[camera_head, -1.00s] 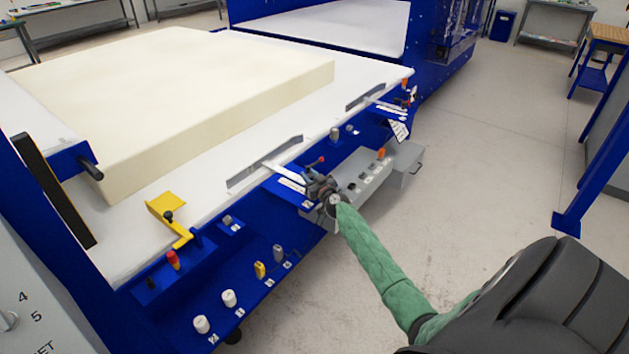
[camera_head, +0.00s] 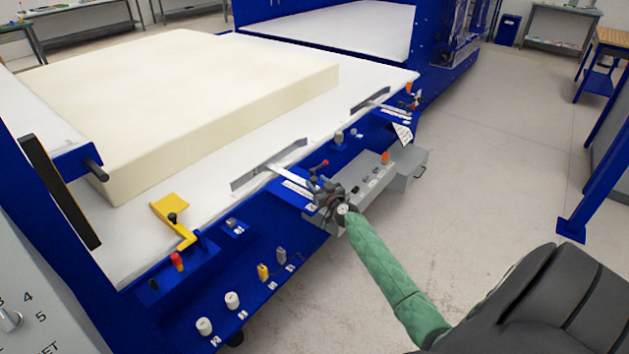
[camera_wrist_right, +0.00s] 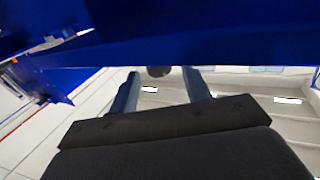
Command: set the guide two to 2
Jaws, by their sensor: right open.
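A grey guide plate (camera_head: 268,165) lies on the white table beside the foam block, with a white arm (camera_head: 290,174) reaching to a scale strip (camera_head: 298,189) at the blue edge. A second, similar guide plate (camera_head: 370,99) sits farther back. I cannot read which is guide two, nor the scale. A red-tipped lever (camera_head: 321,165) stands by the nearer guide. My right gripper (camera_head: 326,194) is at the blue edge beside that scale, partly hiding the parts there. In the right wrist view its two fingers (camera_wrist_right: 160,90) are apart, below a blue panel, with a dark round end (camera_wrist_right: 158,72) between their tips.
The cream foam block (camera_head: 170,100) covers much of the table. A grey control box (camera_head: 370,178) hangs just beyond my right gripper. A yellow bracket (camera_head: 175,215) and several knobs line the near blue panel. Open floor (camera_head: 480,160) lies to the right.

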